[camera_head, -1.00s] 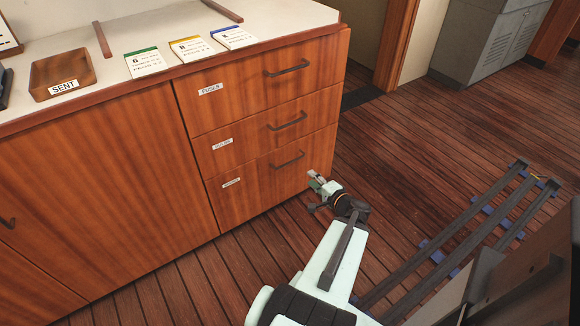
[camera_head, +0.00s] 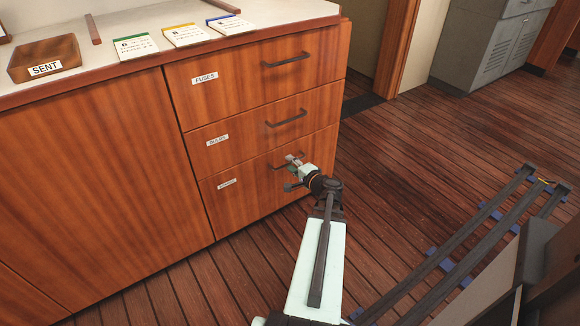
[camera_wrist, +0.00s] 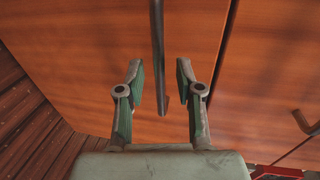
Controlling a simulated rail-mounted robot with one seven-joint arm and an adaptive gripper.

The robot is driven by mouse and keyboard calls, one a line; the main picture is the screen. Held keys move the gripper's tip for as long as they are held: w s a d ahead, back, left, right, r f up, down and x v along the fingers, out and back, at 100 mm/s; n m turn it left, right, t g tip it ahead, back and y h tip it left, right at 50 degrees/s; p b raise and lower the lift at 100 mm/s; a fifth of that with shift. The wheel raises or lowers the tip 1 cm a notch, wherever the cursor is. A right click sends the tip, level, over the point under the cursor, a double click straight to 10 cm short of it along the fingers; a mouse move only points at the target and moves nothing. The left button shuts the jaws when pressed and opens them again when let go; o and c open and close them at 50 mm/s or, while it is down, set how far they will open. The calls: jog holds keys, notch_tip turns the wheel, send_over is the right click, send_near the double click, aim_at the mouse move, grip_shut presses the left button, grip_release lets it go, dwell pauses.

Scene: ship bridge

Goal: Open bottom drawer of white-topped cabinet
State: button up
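The wooden cabinet with a white top (camera_head: 110,45) has three stacked drawers at its right end. The bottom drawer (camera_head: 240,192) is shut, and its bar handle is largely hidden behind my gripper in the head view. My gripper (camera_head: 290,171) is at that handle, in front of the drawer's right half. In the wrist view my gripper (camera_wrist: 160,85) is open, with a finger on each side of the dark bar handle (camera_wrist: 159,60). Neither finger appears to touch the bar. How deep the bar sits between the fingers I cannot tell.
Above are the middle drawer (camera_head: 240,138) and the top drawer (camera_head: 235,82), both shut. A tray marked SENT (camera_head: 45,58) and several cards stand on the top. Plank floor (camera_head: 400,165) is clear right of the cabinet. Dark rails (camera_head: 470,240) lie at right.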

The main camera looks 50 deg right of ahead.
jog(key=shift+w+d+f, duration=0.15)
jog(key=shift+w+d, duration=0.1)
jog(key=shift+w, duration=0.4)
jog(key=shift+c, duration=0.4)
grip_shut()
jog(key=shift+s, duration=0.1)
